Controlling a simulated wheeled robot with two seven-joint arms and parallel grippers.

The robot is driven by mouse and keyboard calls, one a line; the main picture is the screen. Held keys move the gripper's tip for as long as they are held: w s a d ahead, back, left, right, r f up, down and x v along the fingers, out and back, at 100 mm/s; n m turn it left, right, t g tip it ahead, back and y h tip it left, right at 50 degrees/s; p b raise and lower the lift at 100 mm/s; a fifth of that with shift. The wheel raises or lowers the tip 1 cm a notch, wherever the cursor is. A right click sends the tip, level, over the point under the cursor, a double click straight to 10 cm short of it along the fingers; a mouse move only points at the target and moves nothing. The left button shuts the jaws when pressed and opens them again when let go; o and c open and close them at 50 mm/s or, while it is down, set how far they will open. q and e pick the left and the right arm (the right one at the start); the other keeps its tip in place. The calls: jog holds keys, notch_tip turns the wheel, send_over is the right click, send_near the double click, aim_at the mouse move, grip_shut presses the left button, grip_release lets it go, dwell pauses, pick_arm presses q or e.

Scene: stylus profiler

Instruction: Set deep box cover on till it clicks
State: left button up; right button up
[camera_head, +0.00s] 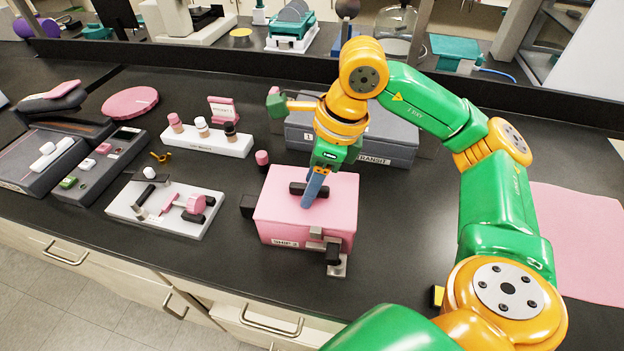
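A pink box (285,232) with a white front label stands in the middle of the bench. Its flat pink top (335,212) carries a dark bar handle (297,188). I cannot tell whether the top is fully seated. My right gripper (308,203) points down at the handle from above. Its blue-grey fingers overlap the handle's middle, and I cannot tell whether they grip it. A metal and black latch piece (335,258) is at the box's front right, and a black block (248,206) is at its left side. My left gripper is not in view.
A grey case (398,150) marked TRANSIT lies behind. To the left are a white rack of capped bottles (207,142), a white tool tray (140,212) and grey control units (100,170). A pink mat (580,240) lies right. Bench between box and mat is mostly clear.

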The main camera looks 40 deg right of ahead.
aim_at(324, 188)
jog(key=shift+c, duration=0.4)
notch_tip(324, 188, up, 7)
jog(key=p, duration=0.6)
jog(key=shift+r, duration=0.15)
jog(key=shift+r, duration=0.15)
jog(key=p+v, duration=0.1)
jog(key=v, duration=0.5)
jog(key=shift+s+r, duration=0.25)
jog(key=shift+s, duration=0.05)
